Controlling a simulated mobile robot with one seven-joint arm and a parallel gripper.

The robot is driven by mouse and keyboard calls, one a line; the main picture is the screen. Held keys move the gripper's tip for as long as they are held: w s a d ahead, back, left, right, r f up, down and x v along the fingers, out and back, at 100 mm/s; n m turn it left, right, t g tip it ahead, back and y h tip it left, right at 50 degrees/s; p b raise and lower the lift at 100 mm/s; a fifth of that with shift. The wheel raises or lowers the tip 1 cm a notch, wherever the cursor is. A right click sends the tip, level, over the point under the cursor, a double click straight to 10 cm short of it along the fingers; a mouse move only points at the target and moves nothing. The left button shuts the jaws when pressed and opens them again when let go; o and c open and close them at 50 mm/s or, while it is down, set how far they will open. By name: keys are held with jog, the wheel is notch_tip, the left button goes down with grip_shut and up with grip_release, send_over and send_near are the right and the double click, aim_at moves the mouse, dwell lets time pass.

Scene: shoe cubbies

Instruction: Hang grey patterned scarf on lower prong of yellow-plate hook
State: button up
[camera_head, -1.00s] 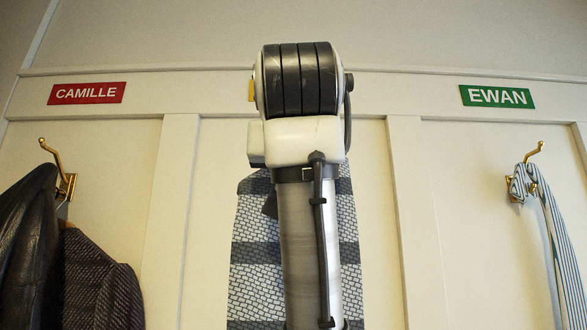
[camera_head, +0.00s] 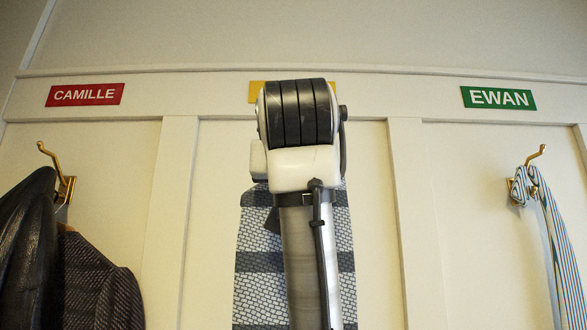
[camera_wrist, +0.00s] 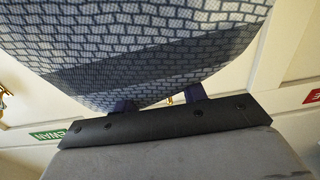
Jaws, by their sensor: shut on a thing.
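The grey patterned scarf (camera_head: 258,290) hangs behind my arm in the head view, in front of the middle panel. It fills the upper part of the wrist view (camera_wrist: 140,35). My gripper (camera_wrist: 158,99) is shut on the scarf, with its two dark fingers at the cloth's edge. The yellow plate (camera_head: 257,91) shows partly above my arm. Its hook is hidden in the head view. A small brass tip (camera_wrist: 169,101) shows between the fingers in the wrist view, probably part of that hook. I cannot tell whether the scarf touches it.
On the left, a brass hook (camera_head: 62,178) under the red CAMILLE plate (camera_head: 85,95) holds dark coats (camera_head: 75,270). On the right, a brass hook (camera_head: 536,154) under the green EWAN plate (camera_head: 498,98) holds a striped blue-white scarf (camera_head: 556,235). The panels between are bare.

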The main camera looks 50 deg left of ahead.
jog(key=f+p+x, duration=0.1)
jog(key=p+x, duration=0.2)
jog(key=x, duration=0.5)
jog(key=shift+w+a+f, duration=0.2)
jog(key=shift+a+f, duration=0.05)
jog(key=shift+a, duration=0.1)
dwell(0.4)
dwell(0.5)
jog(key=o, duration=1.4)
jog(key=shift+o, duration=0.2)
jog(key=b+v, duration=0.4)
jog(key=v, duration=0.9)
jog(key=shift+s+d, duration=0.15)
jog(key=shift+d, duration=0.2)
jog(key=shift+f, duration=0.1)
